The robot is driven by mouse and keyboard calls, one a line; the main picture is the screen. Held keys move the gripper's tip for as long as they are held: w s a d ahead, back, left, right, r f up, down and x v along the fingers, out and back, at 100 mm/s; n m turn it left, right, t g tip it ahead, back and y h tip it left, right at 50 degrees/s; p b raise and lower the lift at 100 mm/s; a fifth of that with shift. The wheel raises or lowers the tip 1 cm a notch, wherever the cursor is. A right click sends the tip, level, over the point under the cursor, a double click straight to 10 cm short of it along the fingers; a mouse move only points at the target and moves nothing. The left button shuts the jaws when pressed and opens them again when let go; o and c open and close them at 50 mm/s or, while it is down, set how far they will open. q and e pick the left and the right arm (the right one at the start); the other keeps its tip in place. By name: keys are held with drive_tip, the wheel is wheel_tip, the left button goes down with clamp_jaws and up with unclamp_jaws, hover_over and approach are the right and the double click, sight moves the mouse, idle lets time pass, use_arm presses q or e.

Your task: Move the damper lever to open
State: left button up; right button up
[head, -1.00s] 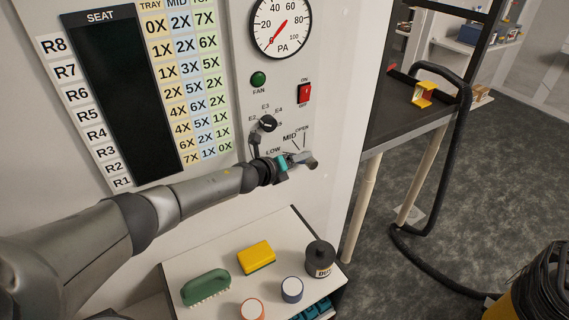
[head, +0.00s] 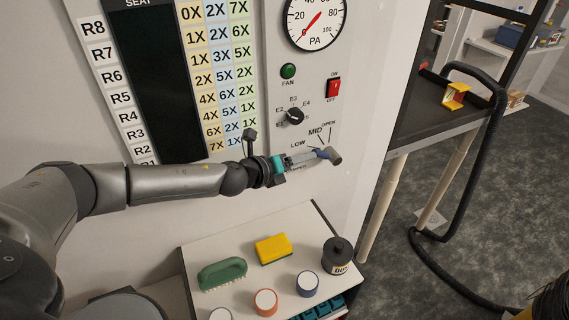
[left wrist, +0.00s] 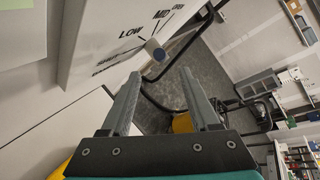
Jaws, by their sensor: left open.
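The damper lever's round grey knob (head: 334,156) sticks out from the white panel below the SHUT-LOW-MID-OPEN scale. In the left wrist view the gripper's two fingers (left wrist: 161,73) are apart and empty, with the knob just beyond the tips. The lever's pivot is hidden, and I cannot tell which mark it points to. My right gripper is out of view.
The panel also carries a selector knob (head: 294,116), a red switch (head: 333,89) and a gauge (head: 315,20). Below, a white bench top (head: 215,255) holds a green brush (head: 222,273), yellow sponge (head: 273,248), dark jar (head: 338,255) and small round containers. A black hose (head: 493,150) hangs at right.

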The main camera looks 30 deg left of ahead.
use_arm(q)
drive_tip(key=shift+b+v, duration=0.3)
drive_tip(key=shift+v, duration=2.3)
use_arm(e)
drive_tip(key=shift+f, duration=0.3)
